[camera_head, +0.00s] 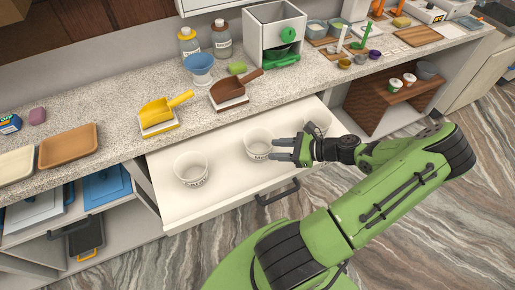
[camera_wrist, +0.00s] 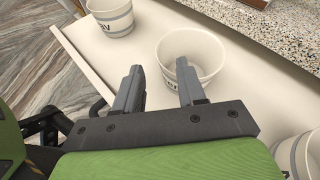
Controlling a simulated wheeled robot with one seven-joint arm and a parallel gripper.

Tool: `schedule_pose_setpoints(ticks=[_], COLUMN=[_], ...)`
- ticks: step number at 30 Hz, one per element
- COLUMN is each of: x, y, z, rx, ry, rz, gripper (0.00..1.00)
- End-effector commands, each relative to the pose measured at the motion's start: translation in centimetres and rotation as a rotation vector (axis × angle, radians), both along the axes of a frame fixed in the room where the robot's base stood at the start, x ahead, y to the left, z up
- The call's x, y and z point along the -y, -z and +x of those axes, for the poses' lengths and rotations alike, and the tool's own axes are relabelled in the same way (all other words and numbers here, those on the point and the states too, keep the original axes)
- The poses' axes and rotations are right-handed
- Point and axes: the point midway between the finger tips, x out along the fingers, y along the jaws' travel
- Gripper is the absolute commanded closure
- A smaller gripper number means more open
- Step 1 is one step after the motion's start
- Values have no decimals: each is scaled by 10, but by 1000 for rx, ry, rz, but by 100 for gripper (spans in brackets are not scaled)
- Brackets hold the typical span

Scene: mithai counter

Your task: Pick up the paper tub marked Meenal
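Three white paper tubs with dark lettering stand upright in the open drawer: a left one (camera_head: 190,170), a middle one (camera_head: 257,142) and a right one (camera_head: 318,121) partly behind my gripper. My gripper (camera_head: 279,149) is open and empty at the middle tub's right side. In the wrist view, the tub (camera_wrist: 190,50) lies just beyond my fingertips (camera_wrist: 158,68), its label mostly hidden by a finger. Another tub (camera_wrist: 110,16) at the upper left shows letters ending like "AV". A third tub (camera_wrist: 300,155) is cut off at the lower right. I cannot read "Meenal" on any.
The white drawer (camera_head: 225,197) is pulled out below the speckled counter (camera_head: 110,120). A yellow scoop (camera_head: 160,113), a brown scoop (camera_head: 230,92) and a blue funnel (camera_head: 199,67) stand on the counter above it. The drawer handle (camera_head: 277,192) sticks out in front.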

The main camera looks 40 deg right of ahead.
Motion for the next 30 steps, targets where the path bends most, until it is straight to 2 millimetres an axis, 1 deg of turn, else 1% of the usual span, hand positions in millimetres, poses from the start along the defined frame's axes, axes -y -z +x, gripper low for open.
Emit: schedule_pose_setpoints(ticks=[1,7,13,16,21,23,27,29,30], x=[-6,-17,-34,-37,-37,-37,-37,-37,-37], y=[5,15,29,32,31,31,31,31,31], z=[8,28,57,63,63,63,63,63,63], rx=[0,0,0,-2,-2,-1,-1,-1,-1], ry=[-4,-3,-3,-2,-1,-1,-1,-1,-1], rz=[2,1,1,-1,-2,-2,-2,-2,-2], gripper=[60,60,60,60,60,68,89,98,100])
